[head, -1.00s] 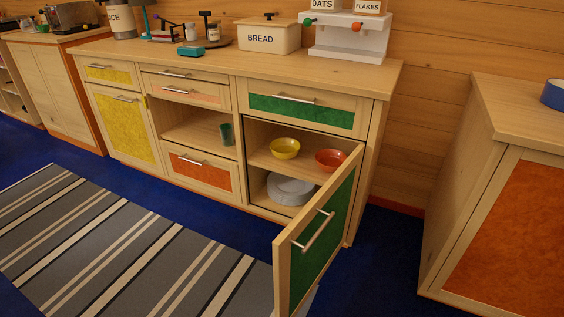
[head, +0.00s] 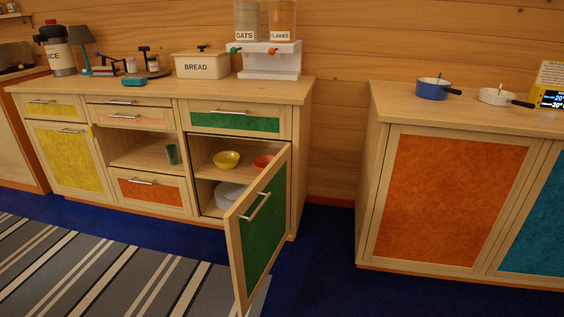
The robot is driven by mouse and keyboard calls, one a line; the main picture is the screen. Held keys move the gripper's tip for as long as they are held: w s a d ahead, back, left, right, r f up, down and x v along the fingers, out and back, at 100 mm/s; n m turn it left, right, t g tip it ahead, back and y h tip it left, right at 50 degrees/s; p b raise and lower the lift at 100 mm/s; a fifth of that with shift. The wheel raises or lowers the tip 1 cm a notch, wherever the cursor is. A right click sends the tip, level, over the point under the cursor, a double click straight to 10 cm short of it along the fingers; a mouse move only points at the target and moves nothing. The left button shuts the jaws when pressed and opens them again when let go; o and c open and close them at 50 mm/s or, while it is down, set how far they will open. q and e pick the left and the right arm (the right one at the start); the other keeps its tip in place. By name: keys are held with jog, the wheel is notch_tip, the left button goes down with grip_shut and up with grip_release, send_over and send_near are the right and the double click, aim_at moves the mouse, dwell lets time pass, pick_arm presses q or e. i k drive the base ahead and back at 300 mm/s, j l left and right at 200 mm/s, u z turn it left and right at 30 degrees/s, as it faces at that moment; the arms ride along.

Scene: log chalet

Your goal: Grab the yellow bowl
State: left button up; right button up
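The yellow bowl (head: 227,159) stands upright on the upper shelf inside the open compartment of the wooden cabinet, below the green drawer. An orange-red bowl (head: 263,161) stands to its right, partly hidden by the door. The green door (head: 263,224) is swung wide open towards me, with its metal handle (head: 256,206) on the face turned to me. Neither of my grippers shows in the head view.
White plates (head: 229,194) lie on the compartment's lower shelf. A green cup (head: 171,154) stands in the open niche to the left. The striped rug (head: 110,268) and blue floor in front are clear. A second cabinet (head: 446,203) stands at the right, with pans on top.

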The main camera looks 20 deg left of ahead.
aim_at(227, 160)
jog(key=j+z, duration=0.1)
jog(key=z, duration=0.4)
jog(key=j+z, duration=0.1)
jog(key=z, duration=0.4)
jog(key=j+z, duration=0.1)
jog(key=z, duration=0.35)
jog(key=k+j, duration=0.1)
jog(key=j, duration=0.45)
jog(key=k+j, duration=0.1)
jog(key=j, duration=0.45)
jog(key=k+j, duration=0.1)
jog(key=j, duration=0.45)
jog(key=k+j, duration=0.1)
jog(key=j, duration=0.45)
jog(key=k+j, duration=0.1)
jog(key=j, duration=0.45)
jog(key=k+j, duration=0.1)
jog(key=j, duration=0.45)
